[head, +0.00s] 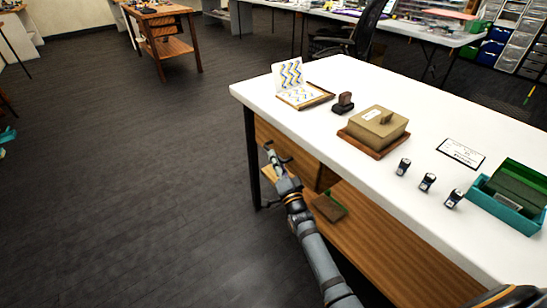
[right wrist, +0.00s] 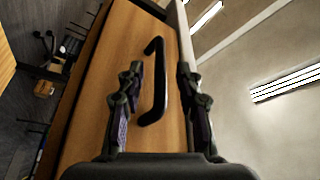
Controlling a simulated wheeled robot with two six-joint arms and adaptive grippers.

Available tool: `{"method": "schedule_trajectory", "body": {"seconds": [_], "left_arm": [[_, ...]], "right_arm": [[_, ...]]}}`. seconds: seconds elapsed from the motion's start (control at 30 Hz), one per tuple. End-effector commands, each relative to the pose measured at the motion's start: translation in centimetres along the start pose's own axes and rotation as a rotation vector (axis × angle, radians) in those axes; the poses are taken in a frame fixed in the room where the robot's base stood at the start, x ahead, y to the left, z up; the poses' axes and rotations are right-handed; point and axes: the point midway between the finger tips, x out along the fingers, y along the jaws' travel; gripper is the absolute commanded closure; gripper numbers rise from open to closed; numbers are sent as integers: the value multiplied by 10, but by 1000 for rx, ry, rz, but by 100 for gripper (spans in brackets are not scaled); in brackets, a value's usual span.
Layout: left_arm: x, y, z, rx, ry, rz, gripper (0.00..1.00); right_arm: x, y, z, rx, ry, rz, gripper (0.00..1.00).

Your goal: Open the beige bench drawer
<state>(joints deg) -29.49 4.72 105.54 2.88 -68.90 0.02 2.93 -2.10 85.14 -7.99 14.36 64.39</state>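The bench drawer (head: 290,148) has a plain wooden front under the white bench top, at the bench's left end in the head view. The front fills much of the right wrist view (right wrist: 118,50) and looks closed, with no gap that I can see. Its black bar handle (right wrist: 158,80) stands out from the front. My right gripper (head: 274,156) is at the drawer front. In the right wrist view its open fingers (right wrist: 160,95) lie either side of the handle, with space to each finger. My left gripper is not in view.
A wooden shelf (head: 385,235) lies below. The floor (head: 130,190) left of the bench is clear.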

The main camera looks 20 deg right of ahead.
Motion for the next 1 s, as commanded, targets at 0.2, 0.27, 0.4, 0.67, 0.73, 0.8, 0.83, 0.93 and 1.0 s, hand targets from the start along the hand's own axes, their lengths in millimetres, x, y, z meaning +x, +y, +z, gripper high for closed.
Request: {"method": "schedule_trajectory", "body": {"seconds": [0.2,0.27,0.4,0.67,0.73,0.8,0.83,0.93,1.0], "left_arm": [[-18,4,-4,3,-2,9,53],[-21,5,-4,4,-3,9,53],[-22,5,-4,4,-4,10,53],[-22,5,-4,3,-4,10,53],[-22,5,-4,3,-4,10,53],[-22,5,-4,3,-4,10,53],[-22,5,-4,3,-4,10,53],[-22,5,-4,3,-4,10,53],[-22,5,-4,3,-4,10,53]], "right_arm": [[26,1,1,0,0,-1,64],[28,1,1,0,-1,1,64],[28,1,0,0,-1,2,64],[28,1,0,-1,-1,1,86],[28,1,0,-1,-1,1,96],[28,1,0,-1,-1,1,100],[28,1,0,-1,-1,1,100],[28,1,0,-1,-1,1,100],[28,1,0,-1,-1,1,100]]}}
